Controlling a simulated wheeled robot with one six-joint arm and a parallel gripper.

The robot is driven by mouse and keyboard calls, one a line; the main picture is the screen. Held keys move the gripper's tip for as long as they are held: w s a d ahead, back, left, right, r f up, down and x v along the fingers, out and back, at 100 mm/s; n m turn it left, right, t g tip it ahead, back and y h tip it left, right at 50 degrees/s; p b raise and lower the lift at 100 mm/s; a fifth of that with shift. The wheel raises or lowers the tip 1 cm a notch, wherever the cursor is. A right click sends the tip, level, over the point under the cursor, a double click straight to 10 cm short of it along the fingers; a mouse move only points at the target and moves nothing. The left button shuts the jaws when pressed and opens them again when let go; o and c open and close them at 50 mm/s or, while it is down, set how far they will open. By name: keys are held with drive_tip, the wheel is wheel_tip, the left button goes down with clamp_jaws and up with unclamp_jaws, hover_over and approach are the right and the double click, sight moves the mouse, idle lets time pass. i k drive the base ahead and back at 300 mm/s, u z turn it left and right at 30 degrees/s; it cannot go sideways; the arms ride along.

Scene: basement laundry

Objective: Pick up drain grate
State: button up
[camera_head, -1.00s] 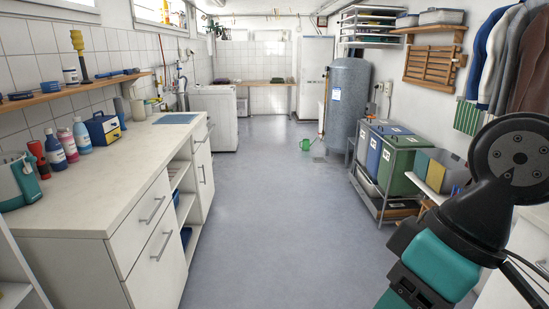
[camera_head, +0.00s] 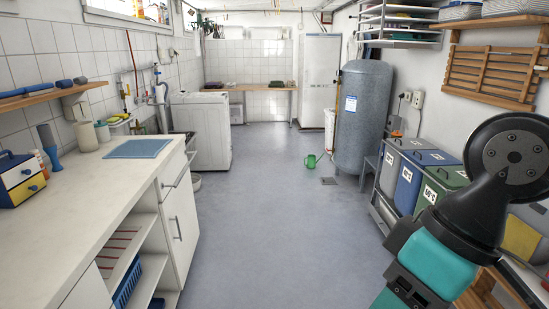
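A small dark square drain grate (camera_head: 329,181) lies flush in the grey-blue floor, just left of the foot of the tall grey tank. It is far ahead of me and small in the picture. A green watering can (camera_head: 310,161) stands on the floor just behind it and to its left. My arm shows at the right edge of the view, folded near the camera. My gripper's fingers are not visible, so I cannot see whether it holds anything.
The open floor (camera_head: 262,215) ahead is clear. A counter (camera_head: 75,210) runs along the left, with a white washing machine (camera_head: 202,130) beyond it. The grey tank (camera_head: 362,115) and labelled bins (camera_head: 408,180) on a rack line the right. A bench (camera_head: 262,87) stands at the back.

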sight(323, 180)
drive_tip(key=i, duration=8.85)
drive_tip(key=z, duration=3.55)
